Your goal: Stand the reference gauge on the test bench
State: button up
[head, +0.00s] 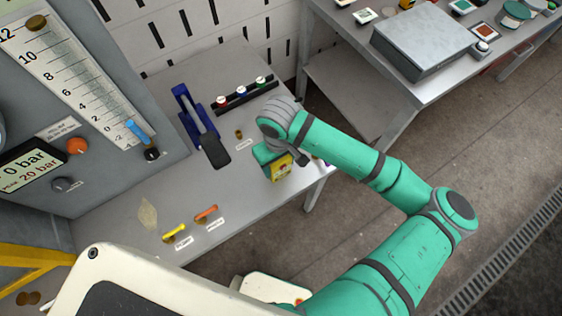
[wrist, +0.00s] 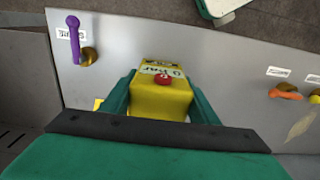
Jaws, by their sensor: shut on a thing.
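The reference gauge, a yellow box with a red button and a pale display, shows in the head view (head: 282,169) and the wrist view (wrist: 160,103). My gripper (head: 278,162) is shut on it, one green finger on each side; the grip also shows in the wrist view (wrist: 160,108). The gauge is over the right part of the grey test bench (head: 130,213). I cannot tell whether its base touches the bench top. Its lower part is hidden in the wrist view.
A blue lever device (head: 200,125) and a rack with coloured caps (head: 242,94) stand behind. Yellow (head: 174,232) and orange (head: 207,214) levers lie at the front. A purple-handled valve (wrist: 75,37) is near the gripper. A tall gauge panel (head: 90,75) stands left.

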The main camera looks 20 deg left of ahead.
jog(key=shift+s+d, duration=0.1)
jog(key=shift+s, duration=0.05)
jog(key=shift+s+f, duration=0.1)
jog(key=shift+f, duration=0.05)
jog(key=o, duration=1.5)
notch_tip(320, 180, up, 12)
jog(key=shift+r, duration=0.2)
